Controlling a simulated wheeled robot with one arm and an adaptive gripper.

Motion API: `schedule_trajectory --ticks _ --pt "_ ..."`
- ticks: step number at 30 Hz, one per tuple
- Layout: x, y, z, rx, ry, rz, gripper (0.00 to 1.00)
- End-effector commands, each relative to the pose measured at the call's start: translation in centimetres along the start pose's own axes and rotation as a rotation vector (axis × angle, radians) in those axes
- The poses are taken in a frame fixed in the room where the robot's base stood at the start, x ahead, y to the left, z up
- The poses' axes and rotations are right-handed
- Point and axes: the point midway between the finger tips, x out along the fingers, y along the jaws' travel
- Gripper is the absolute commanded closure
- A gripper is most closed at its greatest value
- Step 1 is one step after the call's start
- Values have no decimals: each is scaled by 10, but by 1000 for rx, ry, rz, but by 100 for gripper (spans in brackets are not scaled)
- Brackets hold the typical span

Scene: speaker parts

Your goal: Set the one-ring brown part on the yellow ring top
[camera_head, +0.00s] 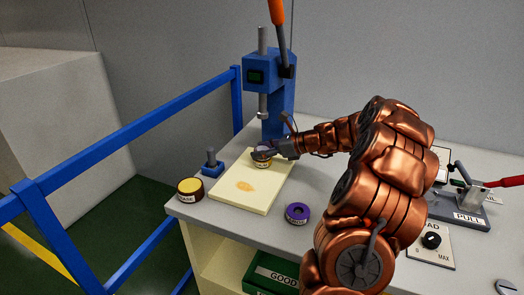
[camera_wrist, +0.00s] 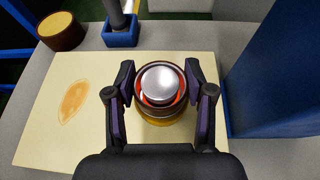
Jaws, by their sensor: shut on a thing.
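My gripper (camera_wrist: 161,97) is shut on a round dark brown part (camera_wrist: 137,97), with one finger on each side of its rim. Inside its rim I see an orange-red ring and a silver dome. A yellow ring (camera_wrist: 160,119) shows just below the brown part, mostly hidden by it. I cannot tell whether the two touch. In the head view my gripper (camera_head: 268,152) is over the cream mat by the blue press, and the yellow ring (camera_head: 262,163) shows small beneath it.
The cream mat (camera_head: 225,191) has an orange stain. A brown cylinder with a yellow top (camera_head: 190,189) stands at the table's left corner near a blue holder (camera_head: 212,168). A purple ring (camera_head: 297,213) lies right of the mat. The blue press (camera_head: 268,90) rises close behind.

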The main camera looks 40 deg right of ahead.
Motion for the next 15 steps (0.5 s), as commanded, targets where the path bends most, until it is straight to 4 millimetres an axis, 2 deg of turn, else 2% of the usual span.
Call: schedule_trajectory --ticks 8,9,15 --pt "0 -1 1 -2 -1 -2 100" --pt "0 -1 0 -2 -1 -2 46" --pt "0 -1 0 -3 0 -3 25"
